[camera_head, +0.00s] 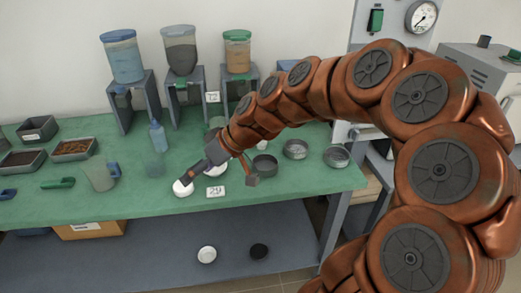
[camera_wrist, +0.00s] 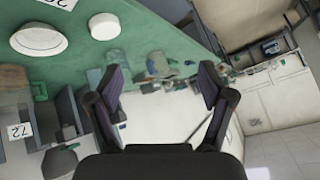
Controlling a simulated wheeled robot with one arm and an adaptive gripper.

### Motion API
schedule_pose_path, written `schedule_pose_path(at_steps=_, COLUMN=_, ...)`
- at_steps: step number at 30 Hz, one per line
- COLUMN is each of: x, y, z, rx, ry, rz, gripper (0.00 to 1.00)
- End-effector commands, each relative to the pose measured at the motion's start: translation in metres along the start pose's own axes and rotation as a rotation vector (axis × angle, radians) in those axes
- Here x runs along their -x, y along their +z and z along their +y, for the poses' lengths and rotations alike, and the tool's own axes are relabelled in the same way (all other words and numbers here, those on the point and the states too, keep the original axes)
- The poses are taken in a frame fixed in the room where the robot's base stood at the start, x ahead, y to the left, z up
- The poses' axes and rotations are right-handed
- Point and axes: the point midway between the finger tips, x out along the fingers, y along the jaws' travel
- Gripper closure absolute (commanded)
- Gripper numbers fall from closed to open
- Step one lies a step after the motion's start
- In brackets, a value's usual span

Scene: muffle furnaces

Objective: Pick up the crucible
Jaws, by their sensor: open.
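Two small white round vessels stand on the green bench top. One (camera_head: 183,188) is by the front edge, just below my gripper's left finger in the head view; it seems to be the smaller one (camera_wrist: 104,26) in the wrist view. The other (camera_head: 215,170) is farther back, partly hidden by my gripper, and seems to be the wider one (camera_wrist: 38,40). I cannot tell surely which is the crucible. My gripper (camera_head: 220,178) is open, its fingers wide apart, above the bench. In the wrist view (camera_wrist: 160,85) nothing lies between the fingers.
A number card (camera_head: 215,191) lies by the front edge. A wash bottle (camera_head: 158,136), a beaker (camera_head: 101,176) and trays (camera_head: 75,148) are left. Dispensers (camera_head: 180,50) on stands line the back. Another white dish (camera_head: 207,254) sits on the lower shelf.

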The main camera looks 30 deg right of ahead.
Motion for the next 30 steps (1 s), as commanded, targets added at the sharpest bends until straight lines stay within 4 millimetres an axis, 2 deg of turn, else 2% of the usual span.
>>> schedule_pose_path(at_steps=1, x=-0.006, y=-0.005, z=0.033, rx=0.003, ry=0.014, rz=0.072, gripper=0.19)
schedule_pose_path(at_steps=2, x=-0.005, y=-0.012, z=0.051, rx=0.011, ry=0.029, rz=0.118, gripper=0.19)
schedule_pose_path(at_steps=3, x=-0.002, y=-0.018, z=0.078, rx=0.021, ry=0.059, rz=0.176, gripper=0.19)
schedule_pose_path(at_steps=5, x=0.002, y=-0.021, z=0.119, rx=0.029, ry=0.105, rz=0.251, gripper=0.19)
schedule_pose_path(at_steps=7, x=0.011, y=-0.018, z=0.169, rx=0.032, ry=0.179, rz=0.329, gripper=0.19)
schedule_pose_path(at_steps=9, x=0.021, y=-0.009, z=0.217, rx=0.029, ry=0.256, rz=0.388, gripper=0.19)
schedule_pose_path(at_steps=12, x=0.034, y=0.013, z=0.274, rx=0.017, ry=0.357, rz=0.438, gripper=0.19)
schedule_pose_path(at_steps=15, x=0.046, y=0.034, z=0.314, rx=0.006, ry=0.441, rz=0.464, gripper=0.19)
schedule_pose_path(at_steps=18, x=0.054, y=0.049, z=0.338, rx=0.000, ry=0.492, rz=0.470, gripper=0.19)
schedule_pose_path(at_steps=20, x=0.055, y=0.053, z=0.345, rx=-0.001, ry=0.506, rz=0.471, gripper=0.19)
schedule_pose_path(at_steps=30, x=0.038, y=0.042, z=0.357, rx=-0.001, ry=0.509, rz=0.473, gripper=0.19)
